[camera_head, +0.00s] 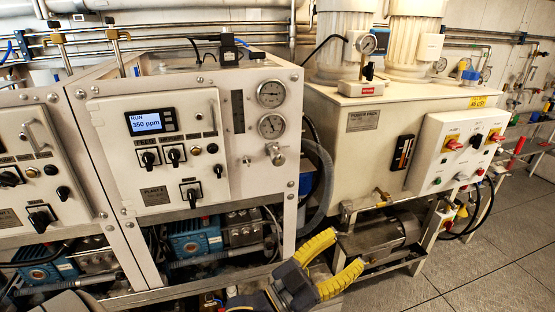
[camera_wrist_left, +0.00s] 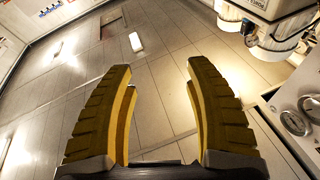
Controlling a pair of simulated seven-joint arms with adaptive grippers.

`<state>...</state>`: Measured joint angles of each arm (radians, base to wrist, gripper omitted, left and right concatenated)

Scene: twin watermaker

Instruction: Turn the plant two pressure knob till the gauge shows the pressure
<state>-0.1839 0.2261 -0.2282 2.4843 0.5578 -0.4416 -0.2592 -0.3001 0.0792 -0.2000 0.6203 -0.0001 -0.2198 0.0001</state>
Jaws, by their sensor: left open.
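The plant two cabinet (camera_head: 215,85) stands left of centre in the head view, with a lit display reading RUN 350 ppm. Two round gauges (camera_head: 271,93) (camera_head: 271,126) sit one above the other on its right side; their readings are too small to tell. Below them is a silver knob (camera_head: 276,152). My left gripper (camera_head: 345,251) is open and empty, below and to the right of the knob, clear of it. My right gripper is not seen.
A beige power pack (camera_head: 365,130) with a white control box (camera_head: 455,150) stands to the right. A motor (camera_head: 385,235) sits low behind my gripper. A grey hose (camera_head: 325,175) runs down beside the knob. Open floor (camera_head: 480,260) lies at lower right.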

